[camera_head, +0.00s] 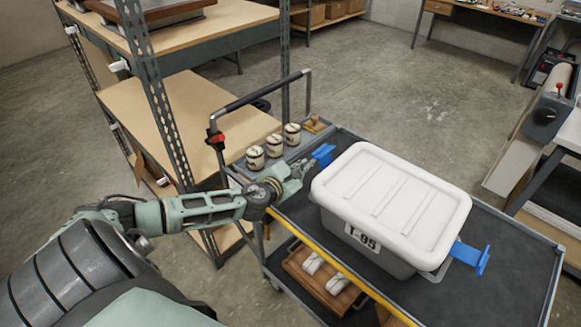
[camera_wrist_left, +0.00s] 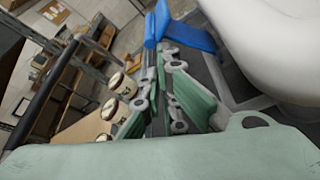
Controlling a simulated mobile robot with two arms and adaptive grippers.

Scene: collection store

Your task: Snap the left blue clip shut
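The grey crate (camera_head: 360,243) with its white lid (camera_head: 392,200) stands on the cart top, its lid on. The left blue clip (camera_head: 323,155) sticks out from the crate's left end, swung away from the lid. It also shows in the left wrist view (camera_wrist_left: 192,38), just beyond my fingertips. My left gripper (camera_head: 306,167) is just left of this clip; its fingers look drawn together, with nothing seen between them. I cannot tell whether they touch the clip. The right blue clip (camera_head: 471,256) also sticks outward. My right gripper is not in view.
Several items line the cart's left end: cream jars (camera_head: 273,145) and a wooden piece (camera_head: 315,124). The cart's dark handle (camera_head: 260,95) rises behind my forearm. A shelf rack (camera_head: 150,95) stands to the left. The mat right of the crate (camera_head: 520,250) is clear.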

